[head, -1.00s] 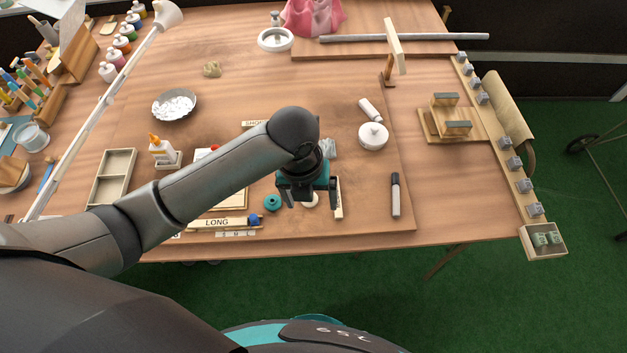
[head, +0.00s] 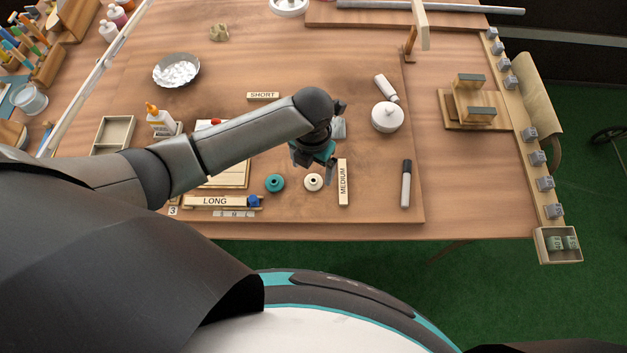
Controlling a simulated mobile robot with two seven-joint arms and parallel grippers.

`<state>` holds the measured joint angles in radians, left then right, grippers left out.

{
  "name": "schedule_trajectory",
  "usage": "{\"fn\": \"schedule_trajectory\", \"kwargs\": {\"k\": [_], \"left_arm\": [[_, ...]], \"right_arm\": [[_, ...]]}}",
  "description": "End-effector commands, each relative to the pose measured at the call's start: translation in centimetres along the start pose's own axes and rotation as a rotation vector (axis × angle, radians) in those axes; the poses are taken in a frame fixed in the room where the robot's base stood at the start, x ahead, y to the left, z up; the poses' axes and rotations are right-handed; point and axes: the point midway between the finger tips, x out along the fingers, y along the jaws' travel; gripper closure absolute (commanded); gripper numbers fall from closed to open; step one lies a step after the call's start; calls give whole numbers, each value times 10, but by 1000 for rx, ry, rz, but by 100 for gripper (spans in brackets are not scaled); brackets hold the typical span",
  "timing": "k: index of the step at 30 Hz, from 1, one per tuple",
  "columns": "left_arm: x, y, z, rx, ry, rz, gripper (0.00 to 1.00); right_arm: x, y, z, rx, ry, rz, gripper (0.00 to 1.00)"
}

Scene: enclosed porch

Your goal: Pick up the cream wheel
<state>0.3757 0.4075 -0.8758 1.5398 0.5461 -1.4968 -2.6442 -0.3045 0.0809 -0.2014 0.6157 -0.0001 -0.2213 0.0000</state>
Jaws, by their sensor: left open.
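The cream wheel (head: 313,182) is a small round disc with a dark centre hole, lying flat on the wooden table. My left gripper (head: 313,168) is open and empty, just behind and above the wheel, its fingers pointing down toward the table. The wheel shows in full in front of the fingers. I cannot tell the exact height of the fingertips over the table. My right gripper is not in view.
A teal wheel (head: 275,183) lies just left of the cream one. A marker (head: 406,183) and a white lidded pot (head: 387,117) are further right.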

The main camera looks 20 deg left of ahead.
Motion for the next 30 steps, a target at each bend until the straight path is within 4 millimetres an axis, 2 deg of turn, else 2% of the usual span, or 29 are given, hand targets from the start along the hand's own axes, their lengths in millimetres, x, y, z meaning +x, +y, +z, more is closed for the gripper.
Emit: {"fn": "schedule_trajectory", "kwargs": {"k": [4, 12, 22, 30], "left_arm": [[12, -2, -1, -2, 3, -1, 8], [48, -3, -1, -1, 1, -1, 8], [53, -2, -1, -1, -1, 0, 8], [52, -2, -1, -1, -1, 0, 39]], "right_arm": [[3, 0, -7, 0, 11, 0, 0], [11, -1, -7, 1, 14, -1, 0], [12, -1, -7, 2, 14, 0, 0], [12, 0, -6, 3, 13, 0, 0]]}}
